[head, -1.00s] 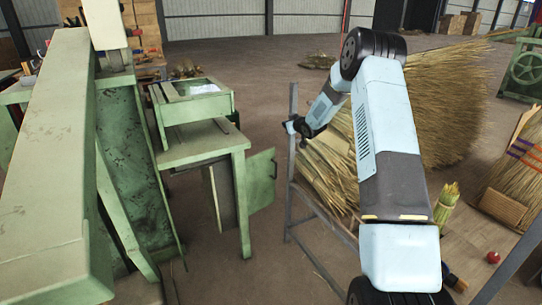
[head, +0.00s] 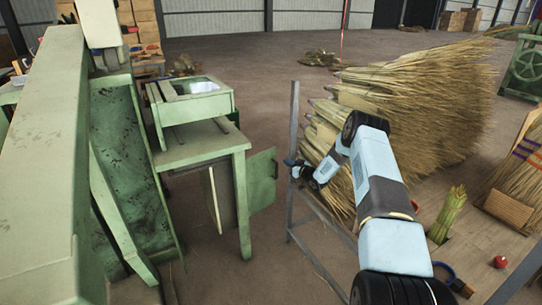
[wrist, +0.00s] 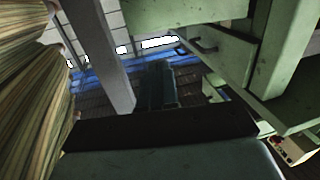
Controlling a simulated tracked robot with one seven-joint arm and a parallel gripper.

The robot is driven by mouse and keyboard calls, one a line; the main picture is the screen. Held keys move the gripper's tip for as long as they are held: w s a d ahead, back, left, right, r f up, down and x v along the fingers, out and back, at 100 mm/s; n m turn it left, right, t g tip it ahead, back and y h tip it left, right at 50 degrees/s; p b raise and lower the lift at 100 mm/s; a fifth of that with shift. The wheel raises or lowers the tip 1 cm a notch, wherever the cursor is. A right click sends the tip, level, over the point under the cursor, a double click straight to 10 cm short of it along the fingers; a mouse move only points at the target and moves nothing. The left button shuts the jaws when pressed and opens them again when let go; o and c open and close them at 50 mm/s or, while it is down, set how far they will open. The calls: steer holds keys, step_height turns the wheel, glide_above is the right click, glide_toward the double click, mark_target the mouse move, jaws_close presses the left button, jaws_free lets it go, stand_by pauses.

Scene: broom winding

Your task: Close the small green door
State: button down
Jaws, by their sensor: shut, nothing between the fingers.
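The small green door (head: 262,180) stands open, sticking out to the right of the green table's front leg in the head view. It is upright and swung away from the table (head: 200,146). My gripper (head: 291,163) is just right of the door in the head view, with a small gap in the picture; I cannot tell the exact depth between them. Its closed fingers (wrist: 158,85) show in the middle of the wrist view, with nothing held. Green parts fill the right of the wrist view; I cannot tell which of them is the door.
A grey metal frame post (head: 293,130) stands close by my gripper, also in the wrist view (wrist: 100,50). A large straw pile (head: 430,110) lies behind my arm. A big green machine (head: 50,170) fills the left.

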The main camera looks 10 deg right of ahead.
mark_target(267, 152)
steer(key=x, duration=0.4)
steer(key=f+x, duration=0.1)
steer(key=x, duration=0.9)
steer(key=shift+a+f, duration=0.15)
steer(key=shift+f, duration=0.2)
